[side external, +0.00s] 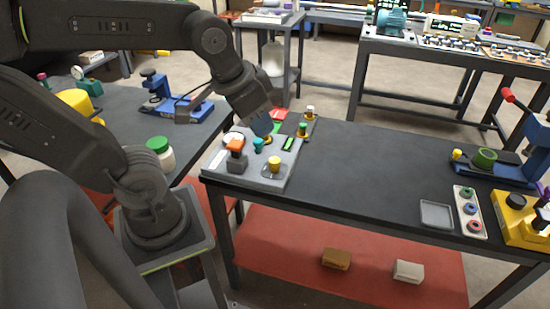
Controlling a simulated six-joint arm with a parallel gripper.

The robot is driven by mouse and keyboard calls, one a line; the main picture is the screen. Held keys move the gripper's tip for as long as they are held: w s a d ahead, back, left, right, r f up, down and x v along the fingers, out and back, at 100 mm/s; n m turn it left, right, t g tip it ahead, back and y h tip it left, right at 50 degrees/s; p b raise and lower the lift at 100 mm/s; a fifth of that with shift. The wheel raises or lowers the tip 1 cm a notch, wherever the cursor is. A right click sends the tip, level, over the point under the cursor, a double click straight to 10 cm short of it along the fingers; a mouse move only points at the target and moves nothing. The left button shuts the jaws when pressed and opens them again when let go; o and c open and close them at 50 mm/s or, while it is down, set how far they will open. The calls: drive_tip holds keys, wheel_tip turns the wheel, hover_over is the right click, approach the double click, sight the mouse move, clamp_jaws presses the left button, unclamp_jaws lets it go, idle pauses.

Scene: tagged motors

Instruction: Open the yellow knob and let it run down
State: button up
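A grey panel (222,172) sits at the left end of the dark table. A yellow knob (274,161) stands near the panel's front right, on a small square base. My gripper (263,135) points down over the back part of the panel, behind and slightly left of the yellow knob and apart from it. Its fingertips are small and dark here, so I cannot tell whether they are open or shut, or touching anything. A teal part (258,145) is just below them.
An orange-topped part (235,147) and a green lit strip (289,144) are on the panel. Small posts with green and white tops (303,129) stand behind it. The table's middle (370,165) is clear. A grey tray (436,214) and a blue press (520,160) are at right.

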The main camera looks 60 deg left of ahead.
sight(275, 160)
drive_tip(key=o, duration=0.6)
drive_tip(key=w+a+f+g, duration=0.1)
drive_tip(key=w+a+g, duration=0.3)
drive_tip(key=w, duration=0.5)
drive_tip(key=shift+a+f+y, duration=0.3)
drive_tip(key=shift+a+f, duration=0.1)
drive_tip(key=shift+a, duration=0.4)
drive_tip(key=w+a+f+g, duration=0.1)
drive_tip(key=w+a, duration=0.1)
drive_tip(key=w+a+f+g, duration=0.1)
drive_tip(key=f, duration=0.1)
drive_tip(key=shift+w+a, duration=0.35)
drive_tip(key=shift+w, duration=0.05)
drive_tip(key=w+a+f+g, duration=0.3)
drive_tip(key=w+a+f, duration=0.1)
drive_tip(key=a+f, duration=0.25)
drive_tip(key=shift+h, duration=0.4)
drive_tip(key=x, duration=1.4)
drive_tip(key=shift+s+d+f, duration=0.1)
drive_tip(key=shift+s+d, duration=0.1)
drive_tip(key=shift+d, duration=0.05)
drive_tip(key=shift+c, duration=0.3)
drive_tip(key=c, duration=0.8)
